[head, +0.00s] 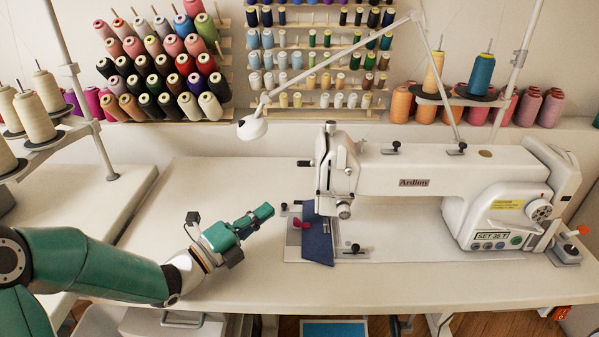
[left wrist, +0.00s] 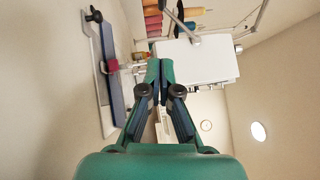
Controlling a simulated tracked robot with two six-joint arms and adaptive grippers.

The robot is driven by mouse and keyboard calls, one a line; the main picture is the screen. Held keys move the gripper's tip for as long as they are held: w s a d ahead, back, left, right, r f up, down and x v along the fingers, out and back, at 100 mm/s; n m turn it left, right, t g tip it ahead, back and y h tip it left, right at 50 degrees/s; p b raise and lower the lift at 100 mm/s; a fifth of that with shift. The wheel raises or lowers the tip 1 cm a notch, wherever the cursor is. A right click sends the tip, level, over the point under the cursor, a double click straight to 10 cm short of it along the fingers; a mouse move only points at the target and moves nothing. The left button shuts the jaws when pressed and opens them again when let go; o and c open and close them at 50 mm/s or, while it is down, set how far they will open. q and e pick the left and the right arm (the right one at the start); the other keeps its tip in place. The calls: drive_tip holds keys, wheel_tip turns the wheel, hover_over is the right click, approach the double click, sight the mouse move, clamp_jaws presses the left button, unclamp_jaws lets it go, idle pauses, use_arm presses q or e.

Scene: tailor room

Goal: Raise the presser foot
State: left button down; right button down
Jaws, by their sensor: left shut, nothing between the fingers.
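The white sewing machine (head: 430,184) stands on the table; its head end (head: 337,165) is at the left, with a small black lever (head: 304,163) sticking out on its left side. The presser foot area under the head is too small to make out. Dark blue cloth (head: 317,240) lies beneath it, with a small red-pink piece (head: 301,229) at its left. My left gripper (head: 264,212) is shut and empty, left of the head and apart from it. In the left wrist view its closed fingers (left wrist: 160,72) point toward the white machine head (left wrist: 195,60), and the cloth (left wrist: 112,75) shows at the left.
The white table (head: 230,270) is clear around my left arm and in front of the machine. A thin lamp arm with a white shade (head: 252,128) hangs behind, above the gripper. Thread racks (head: 165,65) line the wall. A spool stand (head: 40,135) is at the far left.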

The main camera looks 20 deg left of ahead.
sight(305, 163)
use_arm(q)
drive_tip(key=p+x, duration=0.1)
drive_tip(key=x, duration=0.8)
drive_tip(key=shift+d, duration=0.1)
drive_tip(key=w, duration=0.2)
drive_tip(key=w+p, duration=0.1)
drive_tip(key=shift+w+a+r, duration=0.25)
drive_tip(key=shift+w+r, duration=0.05)
drive_tip(key=shift+r, duration=0.05)
drive_tip(key=shift+w+a+r, duration=0.1)
drive_tip(key=shift+w+a, duration=0.05)
drive_tip(key=shift+w, duration=0.4)
